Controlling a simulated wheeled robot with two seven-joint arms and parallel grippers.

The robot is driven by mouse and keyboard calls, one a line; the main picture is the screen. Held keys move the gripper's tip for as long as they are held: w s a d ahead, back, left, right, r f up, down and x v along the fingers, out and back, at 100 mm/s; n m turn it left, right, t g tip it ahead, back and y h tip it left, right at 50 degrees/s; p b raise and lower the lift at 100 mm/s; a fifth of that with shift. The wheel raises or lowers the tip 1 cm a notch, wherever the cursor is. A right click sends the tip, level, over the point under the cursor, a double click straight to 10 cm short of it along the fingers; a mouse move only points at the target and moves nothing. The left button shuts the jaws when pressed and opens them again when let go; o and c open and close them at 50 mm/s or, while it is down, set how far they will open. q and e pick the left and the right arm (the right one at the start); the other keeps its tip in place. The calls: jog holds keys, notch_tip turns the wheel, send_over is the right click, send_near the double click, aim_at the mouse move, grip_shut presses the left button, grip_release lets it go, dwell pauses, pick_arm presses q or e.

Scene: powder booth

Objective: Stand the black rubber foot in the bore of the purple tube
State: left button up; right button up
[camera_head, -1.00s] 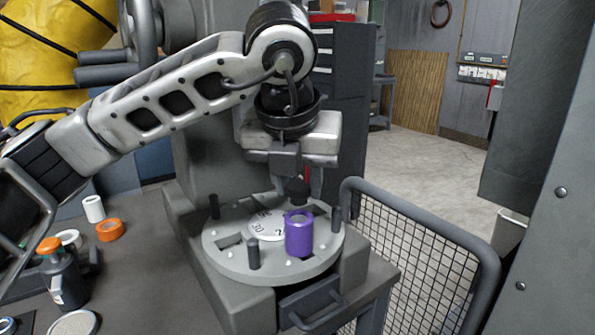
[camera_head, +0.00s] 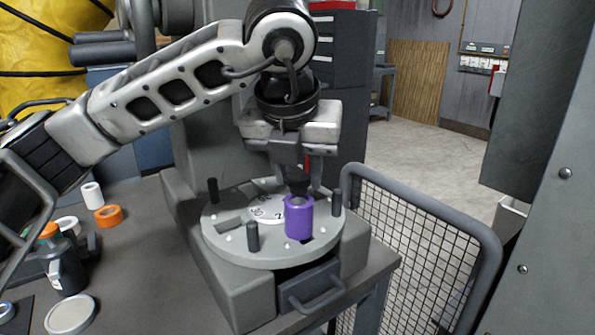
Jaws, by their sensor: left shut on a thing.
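The purple tube (camera_head: 299,219) stands upright on the round grey plate (camera_head: 225,246), near its front right. My left gripper (camera_head: 298,178) points down just above and behind the tube. It is shut on the black rubber foot (camera_head: 298,188), a small dark piece at the tube's upper rim. Whether the foot has entered the bore or is just above or behind the rim cannot be told. My right gripper is not in view.
Dark pegs (camera_head: 253,237) rise from the plate around the tube. A wire mesh guard (camera_head: 415,255) stands at the right. At the left, a white roll (camera_head: 91,195), an orange ring (camera_head: 109,216) and a dark bottle (camera_head: 66,270) sit on the bench.

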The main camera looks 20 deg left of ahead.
pick_arm(q)
jog(key=shift+f+b, duration=0.9)
jog(key=shift+b, duration=0.1)
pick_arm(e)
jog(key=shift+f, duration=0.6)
pick_arm(q)
jog(key=o, duration=1.1)
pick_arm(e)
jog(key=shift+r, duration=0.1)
pick_arm(q)
jog(key=shift+p+v, duration=0.4)
jog(key=shift+v, duration=7.6)
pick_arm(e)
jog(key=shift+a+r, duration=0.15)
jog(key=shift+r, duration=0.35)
pick_arm(q)
jog(key=shift+r, duration=0.1)
